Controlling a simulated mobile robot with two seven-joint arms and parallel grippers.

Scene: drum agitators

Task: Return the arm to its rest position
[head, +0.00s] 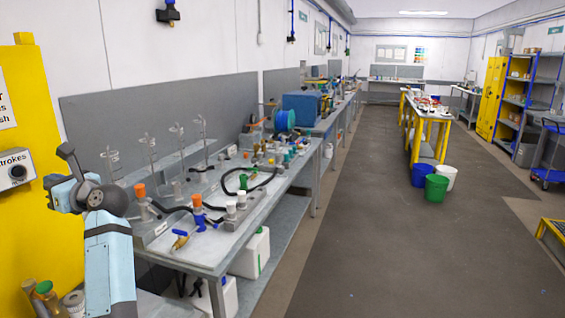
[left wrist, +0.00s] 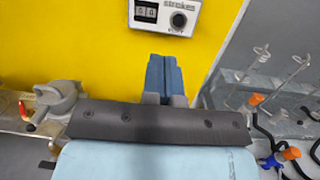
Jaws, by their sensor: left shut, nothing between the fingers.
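My left arm (head: 108,262) rises at the left of the head view, bent at its joint beside the bench. My left gripper (head: 51,182) is near the yellow panel (head: 45,240), under the counter box side. In the left wrist view the two blue fingers (left wrist: 164,62) lie together, shut and empty. They point at the yellow panel, below the counter box labelled "strokes" (left wrist: 165,15). The counter box also shows in the head view (head: 14,172). Whether the fingertips touch the panel cannot be told. My right gripper is not in view.
A long grey bench (head: 185,250) with glassware, black hoses and orange-capped valves stands close right of my left arm. Jars (head: 48,295) stand low at the left. The floor aisle (head: 400,250) is clear, with buckets (head: 436,188) beside a yellow table.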

